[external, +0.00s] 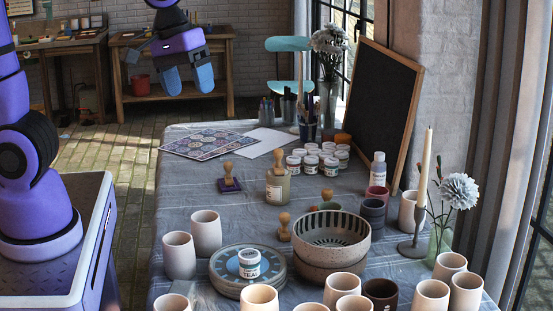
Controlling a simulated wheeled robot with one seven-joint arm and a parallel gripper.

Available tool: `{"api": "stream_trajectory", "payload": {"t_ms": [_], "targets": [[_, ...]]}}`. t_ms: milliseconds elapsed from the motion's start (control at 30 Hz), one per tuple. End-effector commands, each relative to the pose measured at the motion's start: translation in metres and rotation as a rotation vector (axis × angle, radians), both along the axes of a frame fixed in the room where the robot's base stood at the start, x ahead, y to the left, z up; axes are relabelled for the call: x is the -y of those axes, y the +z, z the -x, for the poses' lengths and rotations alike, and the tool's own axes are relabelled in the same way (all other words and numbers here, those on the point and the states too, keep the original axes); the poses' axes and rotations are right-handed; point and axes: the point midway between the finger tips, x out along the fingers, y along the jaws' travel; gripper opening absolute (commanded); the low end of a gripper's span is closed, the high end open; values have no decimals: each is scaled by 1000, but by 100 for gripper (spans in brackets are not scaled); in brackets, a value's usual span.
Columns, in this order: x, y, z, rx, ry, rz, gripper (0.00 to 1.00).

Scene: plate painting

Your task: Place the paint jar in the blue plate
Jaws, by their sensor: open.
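A small white paint jar (249,265) with a dark label reading "TEAL" stands upright on the blue plate (223,266). The plate has a patterned centre and lies at the front of the table, apparently on top of other plates. My gripper (188,82) is open and empty, with its two blue fingers pointing down. It is high at the upper left of the external view, well away from the jar and plate. Several other small white paint jars (311,161) stand together near the back of the table.
Stacked bowls (331,240) stand right of the plate. Pale cups (178,256) stand left and in front of it. Wooden-handled stamps (229,178), a candle holder (412,249) and a chalkboard (376,105) are farther back. The cloth-covered table (190,190) has free room at its left middle.

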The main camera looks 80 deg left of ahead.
Motion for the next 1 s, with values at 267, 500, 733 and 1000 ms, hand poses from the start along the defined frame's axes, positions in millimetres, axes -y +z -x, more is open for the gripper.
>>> {"api": "stream_trajectory", "payload": {"t_ms": [267,500,733,1000], "targets": [[3,46,68,148,-393,-131,76],[6,62,116,227,-660,-271,76],[7,65,133,247,-759,-330,76],[7,65,133,247,-763,-332,76]]}}
